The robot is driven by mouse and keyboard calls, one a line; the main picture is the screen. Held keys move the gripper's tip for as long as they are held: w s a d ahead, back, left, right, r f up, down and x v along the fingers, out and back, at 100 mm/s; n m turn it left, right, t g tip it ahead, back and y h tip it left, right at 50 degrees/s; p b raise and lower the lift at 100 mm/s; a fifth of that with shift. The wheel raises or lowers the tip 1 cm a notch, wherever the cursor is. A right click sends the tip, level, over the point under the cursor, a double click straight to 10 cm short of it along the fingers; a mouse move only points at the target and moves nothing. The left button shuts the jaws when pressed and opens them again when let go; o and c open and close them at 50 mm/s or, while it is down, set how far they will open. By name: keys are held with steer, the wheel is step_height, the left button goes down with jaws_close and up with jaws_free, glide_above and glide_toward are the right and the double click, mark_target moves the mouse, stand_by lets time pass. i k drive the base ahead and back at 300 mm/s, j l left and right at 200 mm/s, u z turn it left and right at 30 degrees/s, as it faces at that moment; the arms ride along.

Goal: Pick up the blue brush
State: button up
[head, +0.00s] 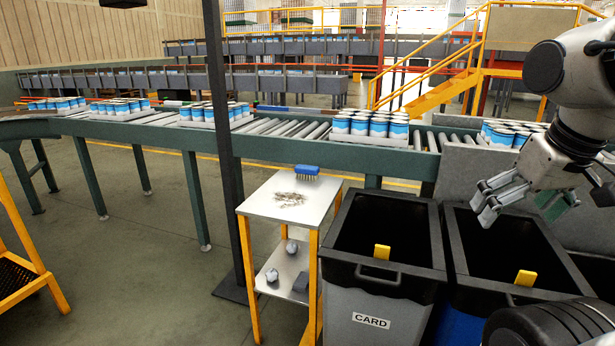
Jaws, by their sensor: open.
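The blue brush (306,171) lies on the back edge of a small side table (262,208), bristles facing down towards the tabletop. A patch of grey-brown debris (289,199) lies in front of it. My gripper (515,213) is at the right, above the right-hand bin, well to the right of the brush. Its fingers are apart and I see nothing between them.
An open bin labelled CARD (368,322) stands right of the table, with a blue bin (452,315) beside it. A roller conveyor (270,128) with trays of cans runs behind. A dark post (233,150) rises at the table's left.

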mark_target(302, 172)
steer(key=i+j+z, duration=0.1)
steer(key=j, duration=0.4)
steer(key=i+j+z, duration=0.1)
steer(key=j, duration=0.35)
steer(key=i+j+z, duration=0.1)
steer(key=j, duration=0.4)
steer(key=i+j+z, duration=0.1)
steer(key=j, duration=0.4)
steer(key=i+j+z, duration=0.3)
steer(key=i+j, duration=0.45)
steer(key=j, duration=0.15)
steer(key=i+j, duration=0.15)
steer(key=i, duration=0.15)
steer(key=l+z, duration=0.05)
